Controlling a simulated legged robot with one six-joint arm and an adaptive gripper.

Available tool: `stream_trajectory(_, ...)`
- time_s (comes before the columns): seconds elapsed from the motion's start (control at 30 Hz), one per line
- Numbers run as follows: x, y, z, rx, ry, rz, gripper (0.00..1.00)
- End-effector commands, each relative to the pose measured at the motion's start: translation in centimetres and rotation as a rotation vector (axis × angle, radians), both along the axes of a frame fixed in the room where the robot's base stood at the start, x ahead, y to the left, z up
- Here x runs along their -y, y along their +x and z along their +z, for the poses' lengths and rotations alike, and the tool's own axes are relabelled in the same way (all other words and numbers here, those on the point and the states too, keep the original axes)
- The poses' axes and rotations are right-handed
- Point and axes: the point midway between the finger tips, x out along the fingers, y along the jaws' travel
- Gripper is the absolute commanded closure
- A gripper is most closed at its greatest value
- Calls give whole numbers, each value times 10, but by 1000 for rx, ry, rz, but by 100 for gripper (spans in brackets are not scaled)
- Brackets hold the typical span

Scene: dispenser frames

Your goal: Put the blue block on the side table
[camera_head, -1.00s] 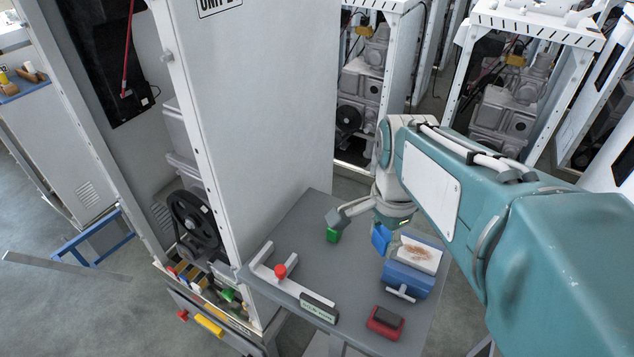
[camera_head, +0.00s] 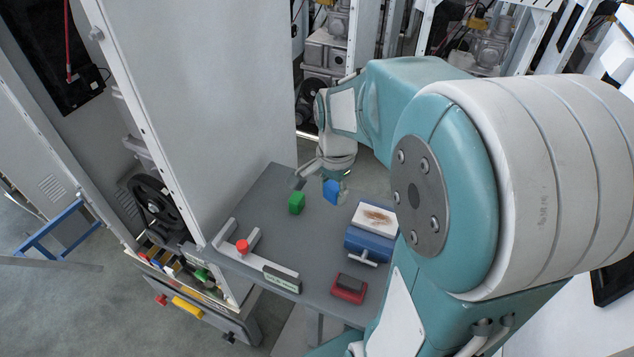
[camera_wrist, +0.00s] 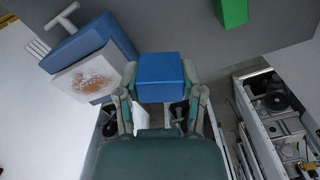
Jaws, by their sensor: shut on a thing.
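The blue block (camera_head: 331,191) is held by my gripper (camera_head: 322,184) over the far part of the grey side table (camera_head: 262,225) in the head view. In the wrist view the blue block (camera_wrist: 162,78) sits between the two fingers of my gripper (camera_wrist: 162,90). The table top (camera_wrist: 185,25) shows beyond it. From these views I cannot tell whether the block touches the table. My arm covers part of the table's right side in the head view.
A green block (camera_head: 297,202) stands left of the blue block. A blue box with a stained white top (camera_head: 375,217) is to the right. A red-and-black item (camera_head: 349,288) and a light grey bracket with a red knob (camera_head: 242,246) lie nearer. A tall cabinet (camera_head: 215,110) borders the table's left.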

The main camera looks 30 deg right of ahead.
Motion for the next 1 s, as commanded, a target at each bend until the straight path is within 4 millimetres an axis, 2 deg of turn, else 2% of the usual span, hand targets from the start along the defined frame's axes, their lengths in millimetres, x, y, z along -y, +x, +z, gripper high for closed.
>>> stream_trajectory(0.1,8,12,-20,-4,0,-2,100)
stream_trajectory(0.27,15,24,-37,-2,-4,0,100)
stream_trajectory(0.43,20,31,-49,-3,-3,1,100)
stream_trajectory(0.6,22,31,-74,-4,-1,1,100)
stream_trajectory(1.0,21,31,-81,-1,-2,1,100)
